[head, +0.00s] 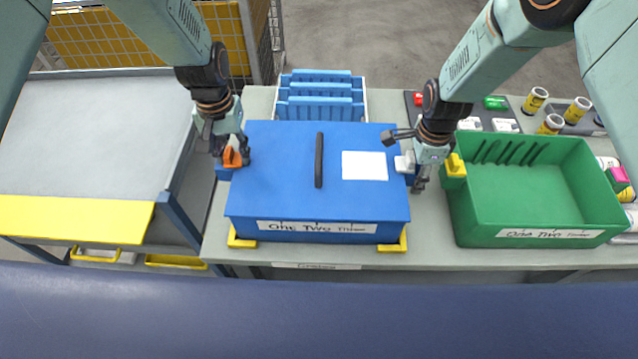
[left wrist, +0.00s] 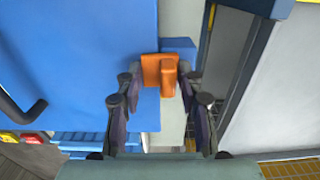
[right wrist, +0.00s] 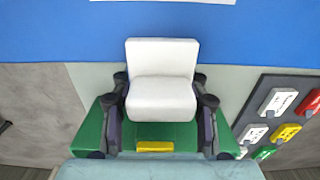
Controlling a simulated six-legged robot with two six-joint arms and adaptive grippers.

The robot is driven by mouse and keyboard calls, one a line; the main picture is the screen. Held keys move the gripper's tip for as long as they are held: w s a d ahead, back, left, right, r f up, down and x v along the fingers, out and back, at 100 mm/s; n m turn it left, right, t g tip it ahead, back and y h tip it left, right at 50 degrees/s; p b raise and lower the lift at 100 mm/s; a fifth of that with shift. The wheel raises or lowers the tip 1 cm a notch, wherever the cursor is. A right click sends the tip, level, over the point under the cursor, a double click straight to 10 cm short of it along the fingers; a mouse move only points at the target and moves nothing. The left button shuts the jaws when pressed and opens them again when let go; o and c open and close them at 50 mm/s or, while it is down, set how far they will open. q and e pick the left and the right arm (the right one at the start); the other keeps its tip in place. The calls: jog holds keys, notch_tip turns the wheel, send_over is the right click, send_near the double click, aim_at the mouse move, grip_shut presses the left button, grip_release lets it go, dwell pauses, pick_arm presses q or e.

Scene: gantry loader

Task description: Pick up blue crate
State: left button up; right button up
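The blue crate (head: 280,180) stands on the grey table in the head view, with a flat blue lid, a black bar handle and a "One Two Three" label on its front. An orange grip (left wrist: 160,72) is on its left side and a white grip (right wrist: 162,85) on its right side. My left gripper (head: 226,150) is open, its fingers on either side of the orange grip with gaps. My right gripper (head: 405,165) is open around the white grip, its fingers close beside it; contact is unclear. The crate's underside is hidden.
A green crate (head: 480,222) with a yellow grip stands close on the right. A light blue slotted rack (head: 320,82) is behind. Yellow corner pieces (head: 392,246) sit at the crate's front corners. A grey and yellow bench (head: 85,125) is at left. Cans (head: 535,99) stand at back right.

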aim_at(419, 166)
pick_arm(q)
jog(key=c, duration=0.6)
pick_arm(e)
jog(key=c, duration=0.6)
pick_arm(q)
grip_shut()
pick_arm(e)
grip_shut()
pick_arm(q)
jog(key=shift+w+r, duration=0.15)
jog(key=shift+r, duration=0.1)
pick_arm(e)
jog(key=shift+w+r, duration=0.2)
jog(key=shift+r, duration=0.05)
